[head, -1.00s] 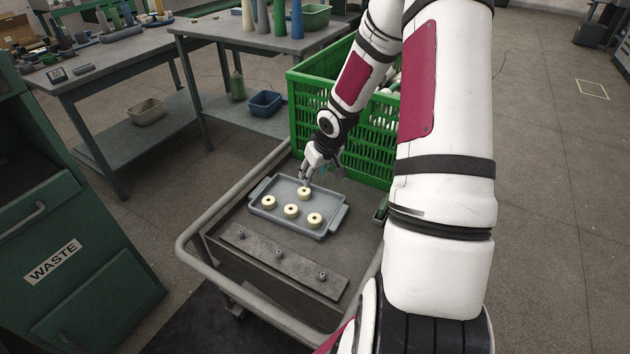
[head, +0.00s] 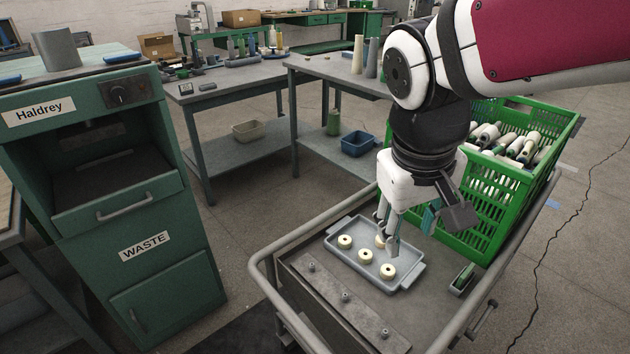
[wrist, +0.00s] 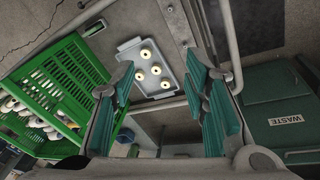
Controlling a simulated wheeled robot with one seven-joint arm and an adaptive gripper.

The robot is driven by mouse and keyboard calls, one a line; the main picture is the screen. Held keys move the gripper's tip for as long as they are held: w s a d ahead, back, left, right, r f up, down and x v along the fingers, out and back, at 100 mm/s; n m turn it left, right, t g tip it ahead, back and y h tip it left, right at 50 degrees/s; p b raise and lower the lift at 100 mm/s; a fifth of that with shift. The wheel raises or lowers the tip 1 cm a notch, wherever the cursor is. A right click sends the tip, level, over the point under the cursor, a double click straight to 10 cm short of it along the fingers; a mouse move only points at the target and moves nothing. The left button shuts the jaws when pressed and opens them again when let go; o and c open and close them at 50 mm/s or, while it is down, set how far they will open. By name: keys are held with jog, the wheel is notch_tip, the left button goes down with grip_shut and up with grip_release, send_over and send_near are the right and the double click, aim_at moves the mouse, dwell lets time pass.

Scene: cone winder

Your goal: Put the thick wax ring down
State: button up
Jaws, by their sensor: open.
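Several cream wax rings (head: 365,256) with dark centre holes lie flat in a shallow grey tray (head: 414,276) on the cart. They also show in the wrist view (wrist: 140,75), all apart from one another; I cannot tell which is the thick one. My gripper (head: 388,230) is over the back part of the tray and partly hides the back ring (head: 380,241) in the head view. In the wrist view my gripper (wrist: 160,64) is open, with nothing between its fingers, and the tray lies some way beyond the fingertips.
A green crate (head: 483,204) of cones stands behind the tray on the cart. A metal bar with pegs (head: 345,297) lies in front. The cart's rail (head: 285,235) runs round the edge. A green waste cabinet (head: 165,275) stands left, and grey tables (head: 240,84) are behind.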

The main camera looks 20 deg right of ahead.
jog(key=s+a+n+y, duration=0.1)
jog(key=s+a+y, duration=0.1)
jog(key=s+a, duration=0.4)
jog(key=s+r, duration=0.1)
jog(key=s, duration=0.3)
jog(key=shift+a, duration=0.15)
notch_tip(320, 180, up, 16)
jog(key=t+p, duration=0.2)
jog(key=p, duration=1.2)
jog(key=shift+r+t+p, duration=0.2)
jog(key=shift+t+p, duration=0.1)
jog(key=shift+p, duration=0.1)
